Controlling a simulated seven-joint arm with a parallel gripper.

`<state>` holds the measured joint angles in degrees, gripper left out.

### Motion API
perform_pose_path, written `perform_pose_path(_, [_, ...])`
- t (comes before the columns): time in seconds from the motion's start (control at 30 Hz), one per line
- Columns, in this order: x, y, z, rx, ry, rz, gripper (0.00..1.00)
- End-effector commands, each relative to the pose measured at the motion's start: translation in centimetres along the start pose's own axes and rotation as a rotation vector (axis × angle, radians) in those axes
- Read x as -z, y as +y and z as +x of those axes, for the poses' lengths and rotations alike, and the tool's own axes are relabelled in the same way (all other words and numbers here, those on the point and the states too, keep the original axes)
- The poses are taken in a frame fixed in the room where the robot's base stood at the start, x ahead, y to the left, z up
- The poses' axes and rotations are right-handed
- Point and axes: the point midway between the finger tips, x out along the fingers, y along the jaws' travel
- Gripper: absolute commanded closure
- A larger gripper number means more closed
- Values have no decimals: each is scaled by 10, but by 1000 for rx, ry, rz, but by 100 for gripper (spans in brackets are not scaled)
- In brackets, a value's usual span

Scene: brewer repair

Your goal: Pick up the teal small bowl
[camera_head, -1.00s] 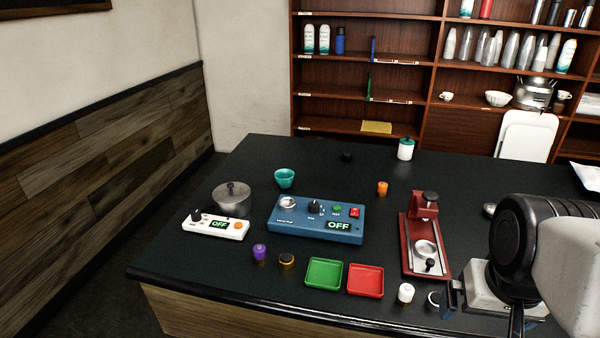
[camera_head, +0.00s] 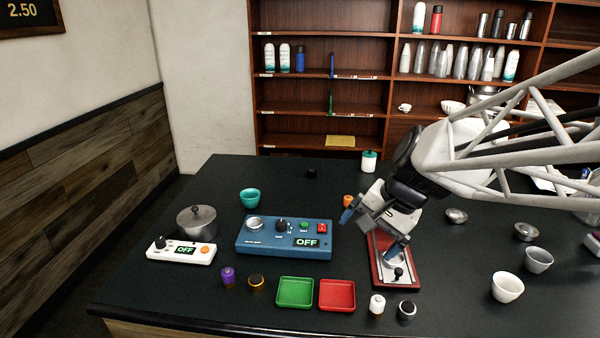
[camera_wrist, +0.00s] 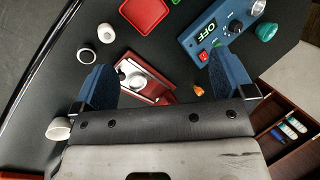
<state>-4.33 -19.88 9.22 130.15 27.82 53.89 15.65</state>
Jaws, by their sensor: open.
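The teal small bowl (camera_head: 250,198) stands upright on the dark table, behind the blue control box, in the head view. In the wrist view the bowl (camera_wrist: 266,32) shows at the upper right, beyond the blue box. My gripper (camera_head: 372,226) is open and empty, with its blue fingertips spread above the red press-like device. It is well to the right of the bowl and apart from it. In the wrist view my gripper (camera_wrist: 160,84) has its two blue fingers on either side of the red device.
The blue control box (camera_head: 285,239) lies between the bowl and the table's front. A lidded metal pot (camera_head: 197,220) stands left of the bowl. An orange item (camera_head: 348,201) and the red device (camera_head: 402,270) are near my gripper. Green (camera_head: 295,292) and red (camera_head: 337,295) trays lie in front.

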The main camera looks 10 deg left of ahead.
Motion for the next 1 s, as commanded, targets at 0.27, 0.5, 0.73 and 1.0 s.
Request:
perform_pose_path(0.27, [43,-65,33,117,-98,205,0])
perform_pose_path(0.5, [78,-119,67,205,-188,390,0])
perform_pose_path(0.73, [112,-168,105,279,-279,571,0])
perform_pose_path(1.0, [151,-222,157,354,-389,787,0])
